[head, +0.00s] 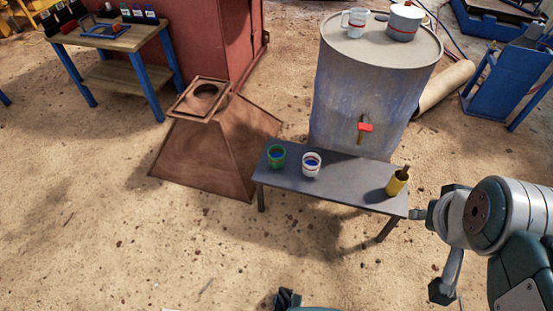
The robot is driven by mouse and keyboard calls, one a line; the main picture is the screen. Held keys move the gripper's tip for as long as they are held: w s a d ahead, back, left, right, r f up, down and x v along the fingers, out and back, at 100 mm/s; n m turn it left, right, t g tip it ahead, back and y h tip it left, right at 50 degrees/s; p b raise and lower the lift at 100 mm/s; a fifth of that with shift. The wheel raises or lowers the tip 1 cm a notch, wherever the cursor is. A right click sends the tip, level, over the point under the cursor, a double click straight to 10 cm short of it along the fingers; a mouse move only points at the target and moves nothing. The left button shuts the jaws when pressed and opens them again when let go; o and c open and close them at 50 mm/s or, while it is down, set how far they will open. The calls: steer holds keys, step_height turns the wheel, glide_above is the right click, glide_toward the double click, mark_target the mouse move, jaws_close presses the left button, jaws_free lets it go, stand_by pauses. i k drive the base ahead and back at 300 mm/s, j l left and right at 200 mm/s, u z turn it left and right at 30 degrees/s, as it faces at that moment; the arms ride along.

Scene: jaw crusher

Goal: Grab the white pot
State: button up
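A white pot (404,22) with a reddish stripe and a knobbed lid stands upright on top of a large grey-blue metal drum, toward the right of its top. A pale mug (355,22) stands to its left, apart from it. My arm (515,215) enters from the right edge, well below the pot and apart from it. Nothing of mine touches the pot.
The drum (360,95) has a red-handled tap. In front, a low grey bench (345,183) carries a green cup (276,156), a white cup (311,165) and a yellow cup (397,182). A rusty hopper (215,145) stands left. Sandy ground in front is mostly clear.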

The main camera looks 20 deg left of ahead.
mark_target(311, 161)
steer(key=i+j+u, duration=0.15)
steer(key=i+u, duration=0.15)
steer(key=i, duration=0.4)
steer(key=i+u, duration=0.3)
steer(key=i, duration=0.35)
